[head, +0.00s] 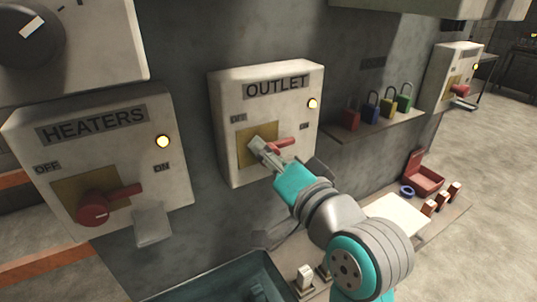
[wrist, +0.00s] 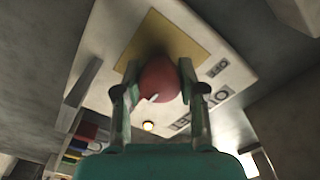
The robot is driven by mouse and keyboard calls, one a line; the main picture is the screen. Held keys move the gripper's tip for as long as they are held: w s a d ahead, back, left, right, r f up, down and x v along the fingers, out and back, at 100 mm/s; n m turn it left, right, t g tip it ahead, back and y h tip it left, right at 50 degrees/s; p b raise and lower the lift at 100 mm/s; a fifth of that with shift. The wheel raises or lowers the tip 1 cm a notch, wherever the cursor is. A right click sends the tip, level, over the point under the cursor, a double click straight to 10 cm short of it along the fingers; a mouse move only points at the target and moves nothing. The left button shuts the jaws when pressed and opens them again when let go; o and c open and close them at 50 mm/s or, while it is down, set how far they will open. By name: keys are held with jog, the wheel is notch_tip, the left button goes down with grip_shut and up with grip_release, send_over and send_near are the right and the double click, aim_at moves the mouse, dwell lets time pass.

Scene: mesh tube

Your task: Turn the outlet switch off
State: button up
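The outlet switch is on a pale box labelled OUTLET (head: 228,95), with a lit yellow lamp. Its red handle (head: 281,145) points right, toward the ON label. The OFF label is at the left of its brass plate. My gripper (head: 258,146) reaches the switch from the lower right and covers its hub in the head view. In the wrist view, the fingers (wrist: 158,78) lie on either side of the round red hub (wrist: 158,82), with no clear gap visible, and look shut on it. The fingertips' contact is partly hidden.
A HEATERS box (head: 110,165) with a red switch toward ON stands at the left. A shelf (head: 345,132) with several coloured padlocks is at the right. A lower shelf holds a red box (head: 424,180). A teal bin (head: 225,283) is below.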

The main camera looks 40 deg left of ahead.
jog(key=shift+c, duration=1.2)
jog(key=n, duration=0.3)
jog(key=shift+n, duration=0.4)
jog(key=n, duration=0.4)
jog(key=shift+n, duration=0.3)
jog(key=n, duration=0.4)
jog(key=shift+n, duration=2.8)
